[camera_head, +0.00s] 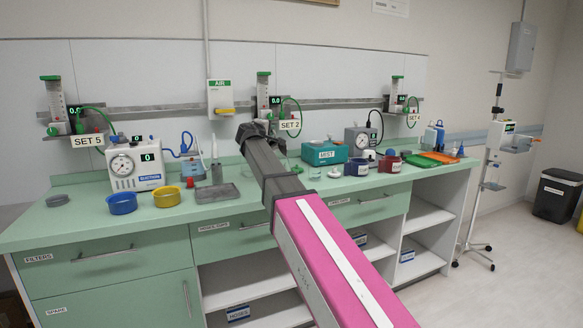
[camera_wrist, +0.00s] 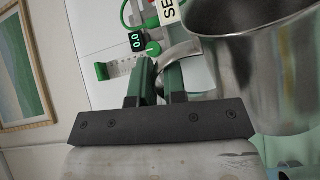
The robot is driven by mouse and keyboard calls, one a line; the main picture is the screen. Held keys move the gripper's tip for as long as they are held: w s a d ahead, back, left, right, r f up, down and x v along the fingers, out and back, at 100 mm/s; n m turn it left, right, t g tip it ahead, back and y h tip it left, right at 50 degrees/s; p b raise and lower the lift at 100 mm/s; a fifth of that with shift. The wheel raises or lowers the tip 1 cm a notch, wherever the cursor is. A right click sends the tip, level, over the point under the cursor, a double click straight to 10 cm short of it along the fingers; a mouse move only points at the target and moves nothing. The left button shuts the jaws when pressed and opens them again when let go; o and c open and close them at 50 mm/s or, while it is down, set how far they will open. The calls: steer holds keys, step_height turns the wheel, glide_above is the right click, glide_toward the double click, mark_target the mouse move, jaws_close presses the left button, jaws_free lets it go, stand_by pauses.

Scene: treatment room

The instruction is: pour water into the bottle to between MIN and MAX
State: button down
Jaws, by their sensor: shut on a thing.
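In the wrist view my gripper (camera_wrist: 160,82) is shut on the curved metal handle (camera_wrist: 180,53) of a shiny steel jug (camera_wrist: 262,70). The jug fills the upper right of that view, and its inside and any water cannot be seen. In the head view my arm reaches over the counter towards the wall below SET 2, and its dark end (camera_head: 252,132) hides the fingers and the jug. I cannot make out the bottle or its MIN and MAX marks. A clear, faint outline beside my arm in the head view is too covered to name.
The green counter (camera_head: 75,222) holds a suction unit (camera_head: 136,168), blue (camera_head: 122,203) and yellow (camera_head: 167,197) bowls and a grey tray (camera_head: 217,193) left of my arm. A teal MIST box (camera_head: 325,153) and dark red jars (camera_head: 390,164) stand right. Flowmeters hang on the wall rail.

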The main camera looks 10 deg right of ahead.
steer(key=shift+s+d+r+m, duration=0.25)
steer(key=shift+d+r+m, duration=0.05)
steer(key=shift+d+m, duration=0.15)
stand_by(1.7)
steer(key=w+a+f+n, duration=0.1)
steer(key=a+f+n, duration=0.1)
steer(key=a+n, duration=0.1)
steer(key=shift+w+f+n, duration=0.25)
steer(key=shift+w+f, duration=0.1)
steer(key=shift+w, duration=0.05)
steer(key=shift+w+a+f+n, duration=0.15)
steer(key=shift+a+f+n, duration=0.3)
steer(key=shift+f+n, duration=0.25)
stand_by(1.1)
